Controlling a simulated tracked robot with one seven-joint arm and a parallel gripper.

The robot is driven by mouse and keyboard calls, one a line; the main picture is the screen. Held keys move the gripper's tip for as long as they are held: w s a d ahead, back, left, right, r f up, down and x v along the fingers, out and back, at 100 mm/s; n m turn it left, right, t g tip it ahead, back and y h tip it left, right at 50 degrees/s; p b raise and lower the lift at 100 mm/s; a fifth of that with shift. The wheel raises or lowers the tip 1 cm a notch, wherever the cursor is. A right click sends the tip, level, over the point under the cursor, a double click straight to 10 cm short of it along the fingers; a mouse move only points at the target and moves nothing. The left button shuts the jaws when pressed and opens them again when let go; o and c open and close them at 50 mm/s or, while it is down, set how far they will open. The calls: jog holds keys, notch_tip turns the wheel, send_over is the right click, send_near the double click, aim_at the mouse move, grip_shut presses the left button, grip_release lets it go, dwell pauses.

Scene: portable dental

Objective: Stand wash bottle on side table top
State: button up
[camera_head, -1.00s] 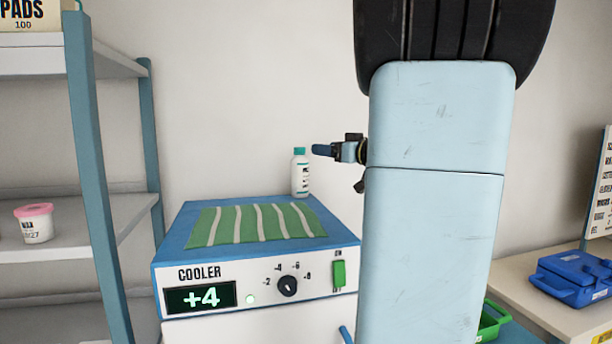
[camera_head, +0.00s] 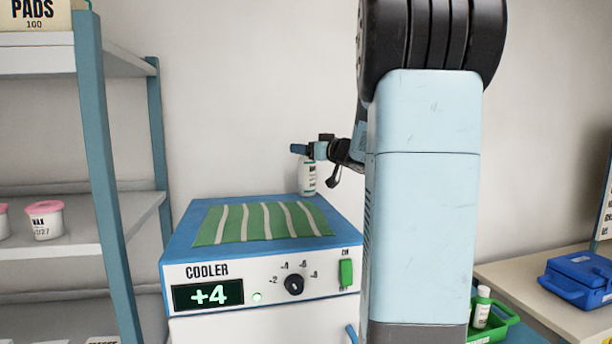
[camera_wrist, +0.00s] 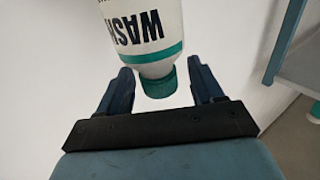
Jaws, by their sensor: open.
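The wash bottle (camera_head: 308,178) is white with a green cap and stands upright at the back right of the cooler top. In the wrist view the bottle (camera_wrist: 143,30) shows its "WASH" label and its cap lies between the open fingers. My gripper (camera_wrist: 158,88) is open around the cap, with a gap on each side. In the head view my gripper (camera_head: 305,149) is at the bottle's top and hides the cap. A pale table top (camera_head: 525,280) stands at the right; I cannot tell whether it is the side table.
The cooler (camera_head: 265,277) carries a green striped cloth (camera_head: 262,221). A shelf unit (camera_head: 105,200) with pink-lidded tubs (camera_head: 45,220) stands left. A blue case (camera_head: 580,280) is on the right table. A green tray (camera_head: 490,327) holds another white bottle (camera_head: 481,308). The wall is close behind the bottle.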

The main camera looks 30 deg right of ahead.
jog(key=shift+x, duration=1.15)
jog(key=shift+c, duration=0.2)
grip_shut()
